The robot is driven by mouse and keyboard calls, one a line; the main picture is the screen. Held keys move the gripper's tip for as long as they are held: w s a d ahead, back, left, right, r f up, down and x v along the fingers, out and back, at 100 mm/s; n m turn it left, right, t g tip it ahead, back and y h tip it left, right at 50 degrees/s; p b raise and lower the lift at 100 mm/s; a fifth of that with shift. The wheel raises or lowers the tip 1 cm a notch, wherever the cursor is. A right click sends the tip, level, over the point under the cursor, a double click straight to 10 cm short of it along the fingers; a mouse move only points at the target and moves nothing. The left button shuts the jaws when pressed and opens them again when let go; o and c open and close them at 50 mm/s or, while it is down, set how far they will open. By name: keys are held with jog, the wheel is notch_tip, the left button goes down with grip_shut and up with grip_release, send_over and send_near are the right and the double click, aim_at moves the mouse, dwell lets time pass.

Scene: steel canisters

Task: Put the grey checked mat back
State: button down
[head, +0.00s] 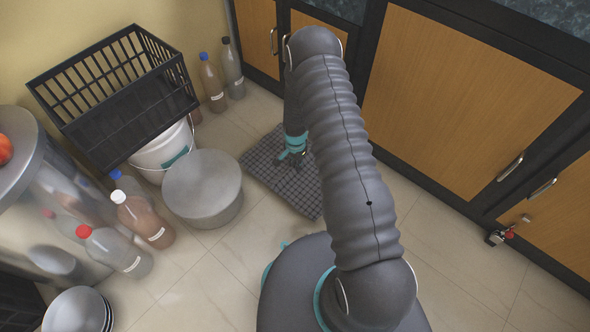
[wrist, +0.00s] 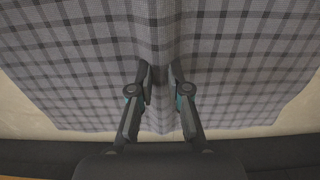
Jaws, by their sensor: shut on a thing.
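The grey checked mat (head: 300,190) lies spread at floor level in front of the wooden cabinets, partly hidden behind my arm in the head view. In the wrist view the mat (wrist: 80,60) fills most of the picture, and a raised ridge of cloth runs up to my gripper. My gripper (head: 291,156) points down at the mat's upper middle. In the wrist view its fingers (wrist: 160,76) are close together, pinching the fold between them. I cannot tell whether the mat is lifted off the floor.
Left of the mat stands a round grey steel canister (head: 203,184). Behind it a black crate (head: 118,96) sits above a white bucket (head: 163,152). Several bottles (head: 142,219) stand around these. Cabinets (head: 465,100) line the right.

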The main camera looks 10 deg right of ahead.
jog(key=shift+f, duration=1.9)
jog(key=shift+f+b, duration=0.15)
jog(key=shift+b, duration=0.2)
jog(key=c, duration=1.1)
grip_release()
jog(key=shift+c, duration=0.2)
